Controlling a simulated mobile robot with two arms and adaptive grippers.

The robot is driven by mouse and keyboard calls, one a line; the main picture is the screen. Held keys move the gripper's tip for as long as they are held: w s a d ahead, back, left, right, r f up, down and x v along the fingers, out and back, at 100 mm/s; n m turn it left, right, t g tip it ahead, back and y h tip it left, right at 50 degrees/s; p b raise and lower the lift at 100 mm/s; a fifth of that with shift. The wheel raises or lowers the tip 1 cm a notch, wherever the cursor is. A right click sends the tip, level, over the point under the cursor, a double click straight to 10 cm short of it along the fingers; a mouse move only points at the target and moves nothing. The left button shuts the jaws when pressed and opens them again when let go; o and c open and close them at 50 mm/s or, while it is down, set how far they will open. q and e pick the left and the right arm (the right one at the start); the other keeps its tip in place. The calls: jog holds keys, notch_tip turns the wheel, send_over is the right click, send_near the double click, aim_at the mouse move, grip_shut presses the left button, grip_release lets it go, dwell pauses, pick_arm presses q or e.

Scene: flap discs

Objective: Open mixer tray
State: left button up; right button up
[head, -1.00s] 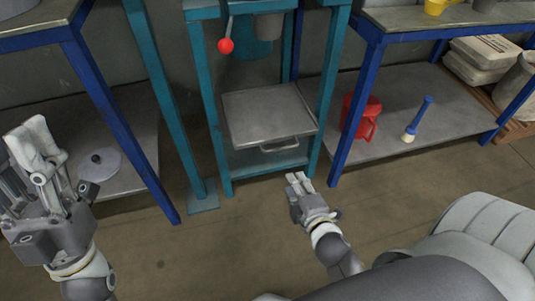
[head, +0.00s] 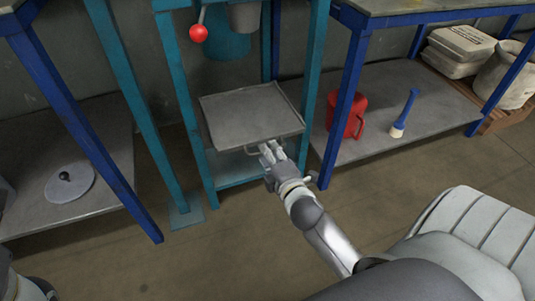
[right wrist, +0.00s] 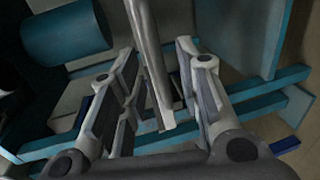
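The mixer tray (head: 250,112) is a flat grey metal tray in a teal frame, with a bar handle on its front edge. My right gripper (head: 270,152) is at this handle in the head view. In the right wrist view my right gripper (right wrist: 155,95) has its two fingers apart, with the grey handle bar (right wrist: 148,50) running between them. A gap shows between the bar and the fingers. Only a small part of my left arm shows at the lower left edge of the head view; its fingers are mostly cut off.
The teal frame's posts (head: 183,90) flank the tray. A red-knobbed lever (head: 199,33) hangs above it. A red jug (head: 347,115) and a blue-handled brush (head: 404,114) stand on the right shelf. A round lid (head: 70,184) lies on the left shelf. The floor in front is clear.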

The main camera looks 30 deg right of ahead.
jog(key=shift+x, duration=1.1)
grip_shut()
